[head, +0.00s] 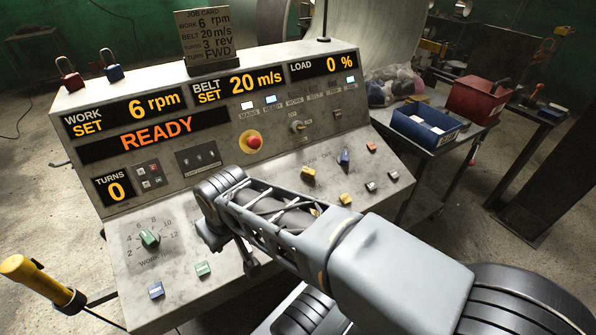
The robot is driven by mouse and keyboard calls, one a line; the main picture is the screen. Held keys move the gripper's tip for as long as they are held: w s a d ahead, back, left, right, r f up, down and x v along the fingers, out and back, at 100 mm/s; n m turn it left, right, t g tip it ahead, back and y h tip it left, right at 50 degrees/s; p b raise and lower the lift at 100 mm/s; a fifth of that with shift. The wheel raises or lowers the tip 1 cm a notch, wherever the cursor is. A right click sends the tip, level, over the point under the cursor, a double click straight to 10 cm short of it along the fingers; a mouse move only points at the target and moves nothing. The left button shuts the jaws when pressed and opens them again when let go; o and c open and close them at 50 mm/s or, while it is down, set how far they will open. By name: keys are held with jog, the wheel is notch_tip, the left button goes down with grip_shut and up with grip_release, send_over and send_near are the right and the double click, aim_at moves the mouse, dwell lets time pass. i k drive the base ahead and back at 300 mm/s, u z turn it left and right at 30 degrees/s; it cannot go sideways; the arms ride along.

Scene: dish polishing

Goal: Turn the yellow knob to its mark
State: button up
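A small yellow control (308,173) that looks like a knob sits on the sloped console panel, just above my forearm. Its pointer and mark are too small to read. A second yellow piece (346,199), more like a button, lies below and right of it. A bit of yellow also shows at the upper edge of my forearm, mostly hidden. My arm reaches across the panel from the lower right. The dark end of my gripper (249,266) shows below the forearm, over the lower panel, away from the yellow knob. Its fingers are too dark and covered to judge.
The console displays (155,132) read READY, work 6 rpm, belt 20 m/s, load 0 %, turns 0. A green knob (149,238) with a numbered dial is at lower left. A red stop button (254,142) stands out mid-panel. A blue knob (345,158) is at right.

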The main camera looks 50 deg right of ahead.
aim_at(307, 174)
jog(key=u, duration=0.05)
jog(key=k, duration=0.65)
jog(key=z, duration=0.8)
jog(key=i, duration=0.5)
jog(key=u, duration=0.05)
